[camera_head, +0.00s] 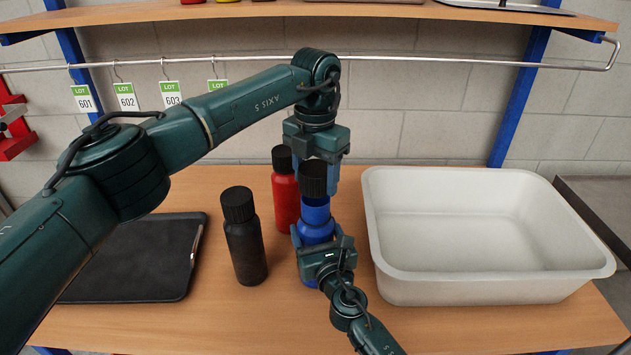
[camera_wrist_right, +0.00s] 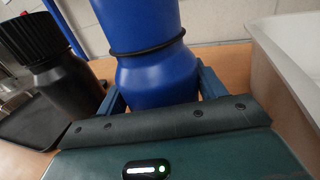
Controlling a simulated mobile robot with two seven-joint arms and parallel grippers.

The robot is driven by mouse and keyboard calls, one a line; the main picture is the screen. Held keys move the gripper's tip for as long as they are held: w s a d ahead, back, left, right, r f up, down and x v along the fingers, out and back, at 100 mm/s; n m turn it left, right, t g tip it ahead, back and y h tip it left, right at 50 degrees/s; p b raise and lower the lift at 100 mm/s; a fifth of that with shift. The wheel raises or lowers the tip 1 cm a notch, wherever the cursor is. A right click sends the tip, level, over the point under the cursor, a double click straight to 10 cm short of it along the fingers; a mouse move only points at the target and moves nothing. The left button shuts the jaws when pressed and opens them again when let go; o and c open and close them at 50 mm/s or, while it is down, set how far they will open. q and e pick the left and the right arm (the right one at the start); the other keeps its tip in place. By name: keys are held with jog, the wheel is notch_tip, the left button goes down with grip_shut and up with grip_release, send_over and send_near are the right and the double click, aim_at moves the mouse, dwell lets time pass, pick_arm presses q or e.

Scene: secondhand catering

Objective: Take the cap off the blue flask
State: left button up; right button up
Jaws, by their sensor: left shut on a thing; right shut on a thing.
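The blue flask (camera_head: 316,218) stands upright on the wooden table, and its body with a dark ring fills the top of the right wrist view (camera_wrist_right: 155,70). Its black ribbed cap (camera_head: 313,182) is at the flask's top; I cannot tell whether it is still seated or loosened. My left gripper (camera_head: 318,178) points down from above and is shut on the cap. My right gripper (camera_head: 320,240) comes from the front and is shut around the flask's body, with a finger on each side. The lower body is partly hidden behind my right gripper.
A red flask (camera_head: 286,198) with a black cap stands close behind the blue one. A black flask (camera_head: 245,245) stands to the left, near a dark tray (camera_head: 130,270). A large white tub (camera_head: 480,285) is at right. A rail with lot tags (camera_head: 124,97) hangs behind.

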jog(key=o, duration=1.9)
jog(key=shift+o, duration=0.2)
jog(key=shift+s, duration=0.1)
